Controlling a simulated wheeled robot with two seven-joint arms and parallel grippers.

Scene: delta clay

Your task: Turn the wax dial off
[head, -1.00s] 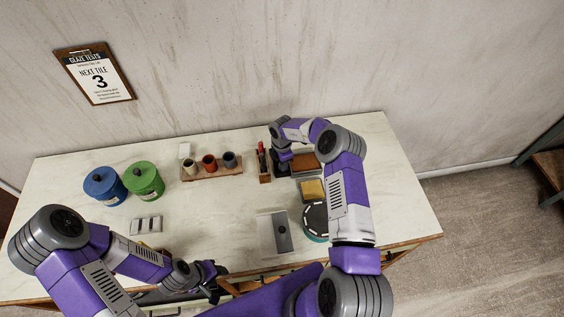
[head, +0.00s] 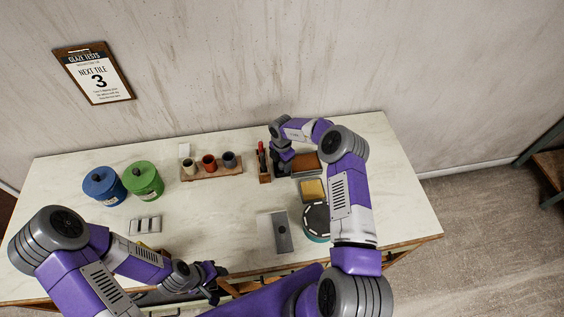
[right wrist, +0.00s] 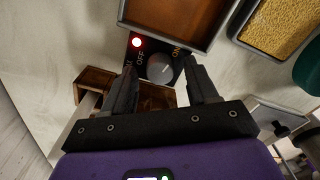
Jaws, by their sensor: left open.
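The wax dial (right wrist: 160,67) is a round grey knob on a dark panel at the front of the wax pan (right wrist: 169,22). A pale mark on the knob seems to point toward the ON side. My right gripper (right wrist: 163,76) is open, its fingertips at either side of the knob; contact cannot be told. In the head view my right gripper (head: 281,165) hides the dial. My left gripper (head: 214,283) is open and empty near the table's front edge.
A yellow-topped tray (head: 312,190) and a round turntable (head: 317,219) stand close to my right arm. A tool holder (head: 264,165) and a wooden rack of cups (head: 211,171) are left of the dial. Blue (head: 102,186) and green (head: 143,180) canisters stand at the left.

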